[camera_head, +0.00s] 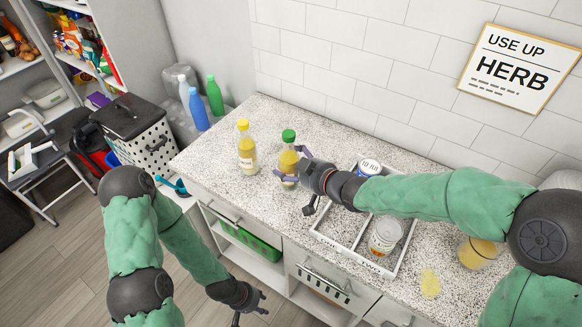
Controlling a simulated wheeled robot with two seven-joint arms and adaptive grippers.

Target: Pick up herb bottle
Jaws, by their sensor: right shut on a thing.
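A bottle with a green cap and yellowish contents (288,157) stands upright on the speckled counter. My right gripper (288,172) reaches it from the right and is shut on its body. A similar bottle with a yellow cap (246,150) stands just to its left, apart from the gripper. The labels are too small to read, so I cannot tell from them which holds herb. My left gripper (249,307) hangs low in front of the cabinets, open and empty.
A white divided tray (323,236) holds cans, one of them a large can (385,235). A jar (476,252) and a yellow patch (429,283) are at the counter's right. A wall sign (515,68) reads "USE UP HERB".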

